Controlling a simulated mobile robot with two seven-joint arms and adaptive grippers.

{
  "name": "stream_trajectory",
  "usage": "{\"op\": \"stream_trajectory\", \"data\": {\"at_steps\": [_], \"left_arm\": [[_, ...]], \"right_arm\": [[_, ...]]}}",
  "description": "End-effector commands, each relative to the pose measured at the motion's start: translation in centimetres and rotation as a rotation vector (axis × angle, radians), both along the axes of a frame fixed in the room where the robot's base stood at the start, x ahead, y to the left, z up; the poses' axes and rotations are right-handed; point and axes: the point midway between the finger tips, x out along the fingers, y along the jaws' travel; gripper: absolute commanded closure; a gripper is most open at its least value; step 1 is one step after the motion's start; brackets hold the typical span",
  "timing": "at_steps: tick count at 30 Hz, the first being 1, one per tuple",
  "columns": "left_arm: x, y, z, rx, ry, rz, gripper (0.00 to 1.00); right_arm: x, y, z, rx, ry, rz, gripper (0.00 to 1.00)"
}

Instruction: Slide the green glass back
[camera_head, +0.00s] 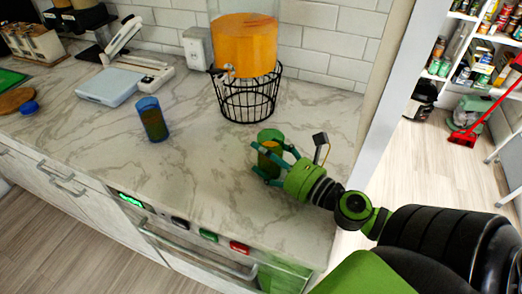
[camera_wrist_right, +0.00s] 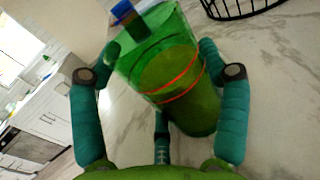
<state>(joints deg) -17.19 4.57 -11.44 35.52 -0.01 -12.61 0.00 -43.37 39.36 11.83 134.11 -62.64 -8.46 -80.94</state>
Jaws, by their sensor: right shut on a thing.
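The green glass (camera_head: 268,136) stands on the marble counter in front of the black wire stand, with an orange-brown content low inside. It fills the middle of the right wrist view (camera_wrist_right: 172,75), where red lines cross its side. My right gripper (camera_head: 272,158) comes from the right at the front edge side, with its teal fingers on both sides of the glass, shut on it. The glass looks tilted in the wrist view because that camera is turned. My left gripper is not in view.
A blue glass (camera_head: 152,118) stands to the left on the counter (camera_head: 200,165). Behind the green glass is a black wire stand (camera_head: 247,100) holding an orange drink dispenser (camera_head: 246,45). A white scale (camera_head: 108,86) lies farther left. Bare counter lies between the two glasses.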

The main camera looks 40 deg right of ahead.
Motion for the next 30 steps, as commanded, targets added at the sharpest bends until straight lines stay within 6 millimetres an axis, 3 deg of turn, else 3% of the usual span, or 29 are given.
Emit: {"op": "stream_trajectory", "data": {"at_steps": [15, 30], "left_arm": [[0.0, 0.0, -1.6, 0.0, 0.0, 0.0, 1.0], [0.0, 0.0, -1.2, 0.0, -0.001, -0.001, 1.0]], "right_arm": [[-2.1, -1.3, -0.2, 0.001, 0.002, -0.002, 0.73], [-2.2, -1.4, 0.0, 0.002, 0.001, -0.003, 0.73]]}}
